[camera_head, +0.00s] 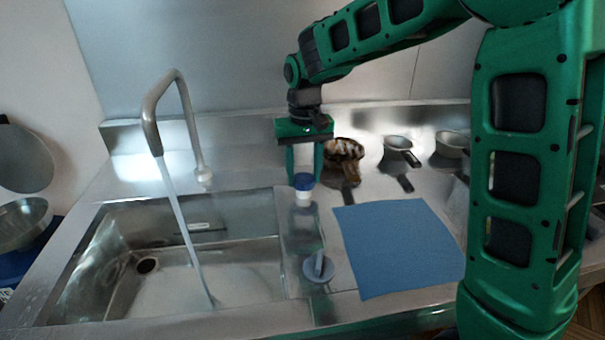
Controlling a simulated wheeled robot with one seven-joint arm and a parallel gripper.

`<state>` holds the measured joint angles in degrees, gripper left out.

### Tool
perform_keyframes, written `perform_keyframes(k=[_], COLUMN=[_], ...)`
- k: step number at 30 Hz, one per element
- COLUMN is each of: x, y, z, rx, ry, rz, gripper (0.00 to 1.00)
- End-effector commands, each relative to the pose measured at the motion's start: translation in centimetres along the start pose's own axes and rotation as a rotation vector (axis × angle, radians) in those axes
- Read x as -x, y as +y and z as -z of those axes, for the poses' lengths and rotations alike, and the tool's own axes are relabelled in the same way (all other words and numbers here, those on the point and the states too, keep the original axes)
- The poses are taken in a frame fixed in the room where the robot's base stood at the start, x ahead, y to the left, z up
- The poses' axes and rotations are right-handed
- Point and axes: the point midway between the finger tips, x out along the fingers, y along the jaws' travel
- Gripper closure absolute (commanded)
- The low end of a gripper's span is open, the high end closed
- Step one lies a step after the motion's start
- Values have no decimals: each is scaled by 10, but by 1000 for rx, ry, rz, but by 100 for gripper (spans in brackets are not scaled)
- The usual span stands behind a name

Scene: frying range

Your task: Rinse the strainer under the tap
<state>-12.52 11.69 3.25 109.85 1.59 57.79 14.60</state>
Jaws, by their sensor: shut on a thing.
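The tap (152,112) arches over the sink (225,243), and a stream of water (181,220) runs from its spout into the basin. My gripper (304,178) points down over the counter, right of the tap, and is shut on a white bottle with a blue band (303,184). The bottle is upright; I cannot tell whether its base touches the counter. A grey-blue round piece with a raised grip (318,267) lies on the ledge right of the basin. I cannot tell whether this, or one of the handled pans behind, is the strainer.
A blue cloth (398,247) lies flat right of the sink. Behind it are a brown bowl-like thing with contents (343,150), a small handled pan (398,143) and another pan (450,140). My arm hides the right side. The basin holds a dark drain (147,265).

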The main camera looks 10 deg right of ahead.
Motion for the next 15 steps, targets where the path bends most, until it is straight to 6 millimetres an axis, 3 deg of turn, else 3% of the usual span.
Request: perform_keyframes(k=[15], x=[1], y=[1], z=[1], rx=[306], ry=[2], rz=[0], gripper=[80])
